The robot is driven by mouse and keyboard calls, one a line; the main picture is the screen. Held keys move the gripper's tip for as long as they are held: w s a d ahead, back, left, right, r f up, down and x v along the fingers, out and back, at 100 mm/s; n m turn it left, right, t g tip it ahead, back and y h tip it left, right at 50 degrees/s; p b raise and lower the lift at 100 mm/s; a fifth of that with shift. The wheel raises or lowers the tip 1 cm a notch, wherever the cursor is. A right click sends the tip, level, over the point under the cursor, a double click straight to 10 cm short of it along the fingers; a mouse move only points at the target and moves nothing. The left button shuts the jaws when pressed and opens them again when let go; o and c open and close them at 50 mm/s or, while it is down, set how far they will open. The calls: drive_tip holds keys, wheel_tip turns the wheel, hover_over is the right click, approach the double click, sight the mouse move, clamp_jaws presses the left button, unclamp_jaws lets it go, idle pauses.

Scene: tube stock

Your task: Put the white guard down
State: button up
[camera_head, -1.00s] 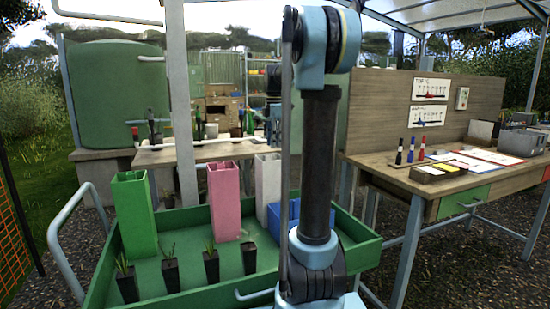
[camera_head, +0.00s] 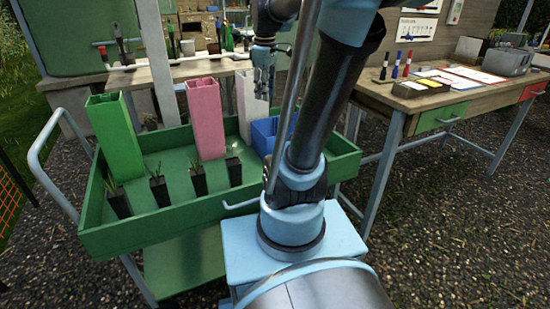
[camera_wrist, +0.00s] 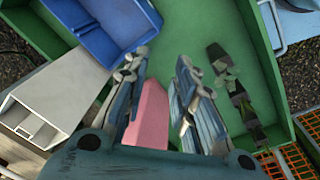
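The white guard (camera_head: 246,100) is a tall, square tube standing upright in the green tray, between the pink guard and the blue crate. It also shows at the left of the wrist view (camera_wrist: 62,92), with its open top toward the lower left. My gripper (camera_head: 264,92) points down near the guard's upper right side in the head view. In the wrist view my gripper (camera_wrist: 160,62) is open, its fingers apart with nothing held. The white guard is outside the fingers. Part of the pink guard (camera_wrist: 150,118) shows beyond the gap between them.
The green tray (camera_head: 165,226) also holds a green guard (camera_head: 115,138), the pink guard (camera_head: 206,120), the blue crate (camera_head: 265,136) and several potted seedlings (camera_head: 159,190). Bare tray floor shows among them. A wooden bench (camera_head: 375,92) with markers and papers stands at right.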

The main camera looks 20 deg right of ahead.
drive_tip(key=s+f+m+t, duration=0.1)
drive_tip(key=s+f+m, duration=0.9)
drive_tip(key=s+f, duration=0.6)
drive_tip(key=shift+s+a+f, duration=0.15)
drive_tip(key=shift+a+f, duration=0.05)
drive_tip(key=shift+f, duration=0.2)
